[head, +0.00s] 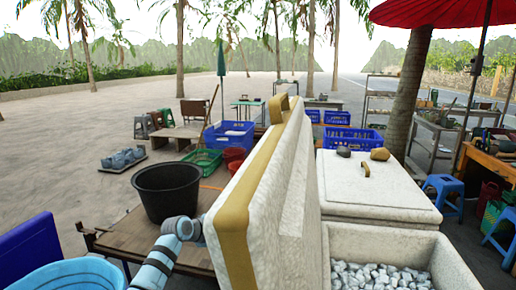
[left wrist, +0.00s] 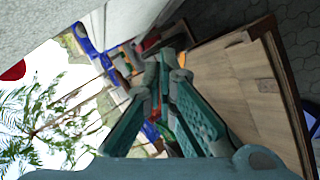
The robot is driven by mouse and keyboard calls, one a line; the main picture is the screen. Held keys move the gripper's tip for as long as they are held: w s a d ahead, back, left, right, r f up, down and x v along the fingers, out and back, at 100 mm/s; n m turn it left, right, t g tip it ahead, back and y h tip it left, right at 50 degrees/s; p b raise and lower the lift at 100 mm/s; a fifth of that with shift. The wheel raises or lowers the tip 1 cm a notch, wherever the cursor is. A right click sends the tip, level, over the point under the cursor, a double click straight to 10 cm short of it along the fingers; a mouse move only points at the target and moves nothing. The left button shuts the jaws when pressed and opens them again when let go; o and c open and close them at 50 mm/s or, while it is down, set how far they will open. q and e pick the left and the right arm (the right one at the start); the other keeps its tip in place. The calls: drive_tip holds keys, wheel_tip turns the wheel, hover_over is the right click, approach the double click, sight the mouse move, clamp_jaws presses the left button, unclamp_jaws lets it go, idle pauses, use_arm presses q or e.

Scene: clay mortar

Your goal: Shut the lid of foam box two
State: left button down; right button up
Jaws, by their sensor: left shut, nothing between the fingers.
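A white foam box (head: 455,268) stands open at the lower right of the head view, filled with pale ice lumps (head: 380,277). Its thick lid (head: 295,190), edged with yellow tape (head: 232,215), stands nearly upright at the box's left side. A second foam box (head: 375,190) behind it has its lid on. No number shows on either box. My left arm is on the outer, left side of the raised lid, and the lid hides its gripper in the head view. In the left wrist view my left gripper (left wrist: 165,62) is shut and empty, beside a pale surface that looks like the lid.
A black tub (head: 168,190) stands on a wooden table (head: 125,240) left of the lid. A light blue basin (head: 70,275) is at the lower left. Blue crates (head: 230,134) stand farther back.

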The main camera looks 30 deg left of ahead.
use_arm(q)
wheel_tip(320, 180, up, 26)
drive_tip(key=t+h+b, duration=0.1)
drive_tip(key=t+h, duration=0.2)
drive_tip(key=s+d+r+m+t+h, duration=0.1)
drive_tip(key=s+d+r+h, duration=0.1)
drive_tip(key=s+r, duration=0.6)
drive_tip(key=s+d+r+h, duration=0.2)
drive_tip(key=s+r, duration=0.5)
drive_tip(key=r, duration=0.3)
drive_tip(key=s+d+p+x, duration=0.1)
drive_tip(key=p+x, duration=0.1)
drive_tip(key=x, duration=1.1)
drive_tip(key=shift+d+r+p, duration=0.15)
drive_tip(key=shift+d+p, duration=0.2)
drive_tip(key=shift+d, duration=0.1)
use_arm(e)
drive_tip(key=shift+w+r, duration=0.6)
drive_tip(key=shift+w, duration=0.05)
use_arm(q)
drive_tip(key=shift+w, duration=0.1)
